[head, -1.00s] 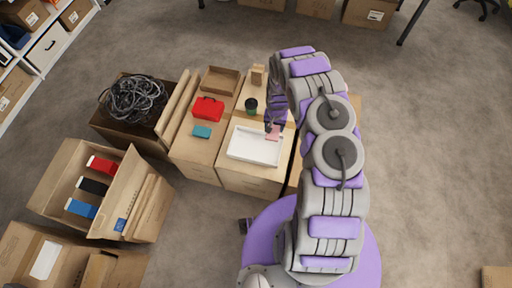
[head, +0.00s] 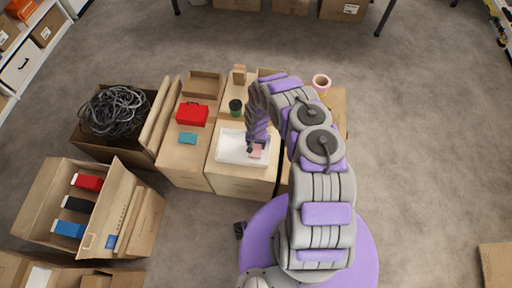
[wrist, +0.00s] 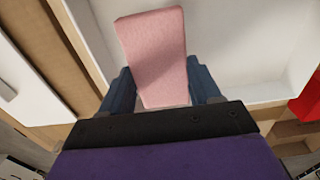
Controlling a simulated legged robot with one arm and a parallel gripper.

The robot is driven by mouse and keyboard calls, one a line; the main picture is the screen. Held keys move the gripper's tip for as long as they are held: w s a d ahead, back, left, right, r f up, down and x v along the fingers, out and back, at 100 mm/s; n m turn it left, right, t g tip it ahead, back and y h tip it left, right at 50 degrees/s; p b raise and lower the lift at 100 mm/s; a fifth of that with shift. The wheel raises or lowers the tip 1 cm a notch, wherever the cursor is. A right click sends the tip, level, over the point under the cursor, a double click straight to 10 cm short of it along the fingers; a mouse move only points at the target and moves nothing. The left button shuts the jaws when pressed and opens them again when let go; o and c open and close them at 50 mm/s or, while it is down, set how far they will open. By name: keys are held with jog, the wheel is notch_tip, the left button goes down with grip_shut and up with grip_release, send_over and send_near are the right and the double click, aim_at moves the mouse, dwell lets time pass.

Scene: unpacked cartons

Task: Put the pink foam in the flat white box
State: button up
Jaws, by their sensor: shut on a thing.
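The pink foam (wrist: 154,55) is a pale pink block held between the two dark blue fingers of my gripper (wrist: 160,88) in the wrist view. In the head view the foam (head: 256,150) shows at the tip of my gripper (head: 254,145), over the right part of the flat white box (head: 229,147). The box is a shallow open tray on a carton, and its inside looks empty apart from the foam above it. Its wall and floor show behind the foam in the wrist view (wrist: 235,60). I cannot tell whether the foam touches the floor of the box.
A carton of black cables (head: 116,110) and a carton with coloured boxes (head: 52,177) are at the left.

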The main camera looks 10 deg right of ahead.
jog(key=shift+d+f, duration=0.1)
jog(key=shift+f, duration=1.2)
jog(key=shift+f+b, duration=0.1)
jog(key=shift+b, duration=0.25)
jog(key=o, duration=1)
